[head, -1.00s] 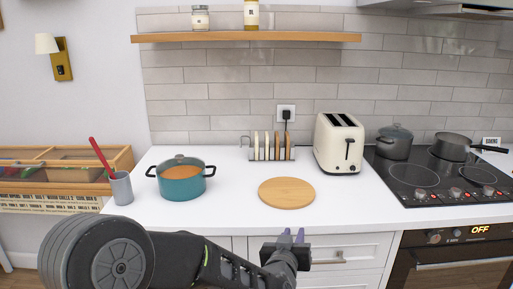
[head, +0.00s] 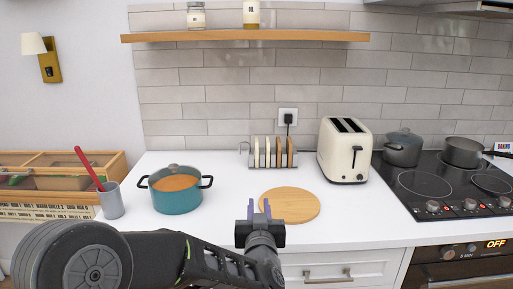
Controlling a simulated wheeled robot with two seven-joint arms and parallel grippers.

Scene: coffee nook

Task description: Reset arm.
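My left arm reaches in from the bottom left of the head view. Its gripper (head: 260,210) is at the front edge of the white counter, just in front of the round wooden board (head: 293,205). The two purple-grey fingers point away from me, with a gap between them and nothing held. The fingertips overlap the board's left edge in the picture; I cannot tell whether they touch it. My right arm and gripper are not in view.
On the counter (head: 235,232) stand a teal pot (head: 177,200), a grey cup (head: 112,202) with a red utensil, a toast rack (head: 270,164) and a cream toaster (head: 344,152). The stove (head: 447,185) with two grey pots is at right. A wall shelf (head: 245,38) hangs above.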

